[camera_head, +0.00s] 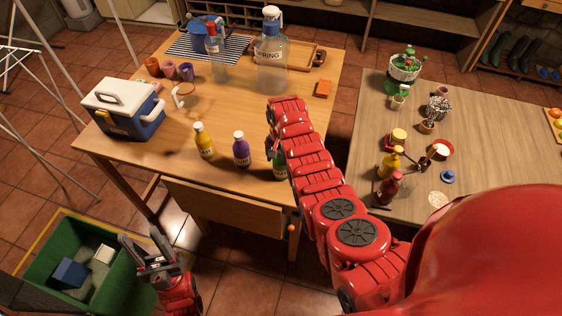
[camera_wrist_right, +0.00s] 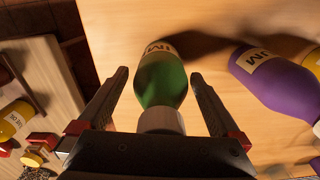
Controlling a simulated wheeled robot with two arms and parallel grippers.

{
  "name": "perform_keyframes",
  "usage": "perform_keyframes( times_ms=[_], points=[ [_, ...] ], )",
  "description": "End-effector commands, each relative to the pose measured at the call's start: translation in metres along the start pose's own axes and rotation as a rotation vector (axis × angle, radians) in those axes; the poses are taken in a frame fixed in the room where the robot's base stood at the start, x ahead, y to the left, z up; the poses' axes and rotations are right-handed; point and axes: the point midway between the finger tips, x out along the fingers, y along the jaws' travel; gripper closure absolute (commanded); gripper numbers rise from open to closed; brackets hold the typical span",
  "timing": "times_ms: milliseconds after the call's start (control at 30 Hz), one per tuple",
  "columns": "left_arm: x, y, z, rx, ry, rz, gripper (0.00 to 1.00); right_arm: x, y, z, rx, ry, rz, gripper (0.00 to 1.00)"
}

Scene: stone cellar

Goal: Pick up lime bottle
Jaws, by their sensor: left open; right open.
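The lime bottle is green with a white cap and a pale label. In the head view the lime bottle (camera_head: 279,170) stands on the wooden table, partly hidden behind my right arm. In the right wrist view the lime bottle (camera_wrist_right: 162,85) lies between the two fingers of my right gripper (camera_wrist_right: 160,76), with a gap on each side. My right gripper is open; in the head view my arm hides it. My left gripper (camera_head: 141,240) is open and empty, low beside the green bin, well away from the bottle.
A purple bottle (camera_head: 241,150) stands close beside the lime bottle, with a yellow bottle (camera_head: 203,141) further left. A cooler box (camera_head: 125,108), a large glass jug (camera_head: 271,60) and cups share the table. A second table (camera_head: 480,150) holds condiments. A green bin (camera_head: 75,265) is on the floor.

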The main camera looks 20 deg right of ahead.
Motion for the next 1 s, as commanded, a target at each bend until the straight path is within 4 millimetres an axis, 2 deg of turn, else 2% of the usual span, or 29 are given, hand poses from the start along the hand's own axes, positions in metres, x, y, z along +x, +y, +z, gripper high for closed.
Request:
perform_keyframes(
  times_ms=[267,833,1000],
  points=[
    [0.0003,0.0000,-0.0001,0.000,0.000,0.000,0.50,0.0013,-0.0006,-0.0004,-0.001,0.002,-0.002,0.00],
    [0.0004,0.0000,-0.0001,0.000,0.000,0.000,0.50,0.0008,-0.0007,-0.0005,0.000,0.002,-0.002,1.00],
    [0.0005,0.0000,-0.0001,0.000,0.000,0.000,0.50,0.0004,-0.0009,-0.0006,0.000,0.003,-0.002,1.00]
  ],
)
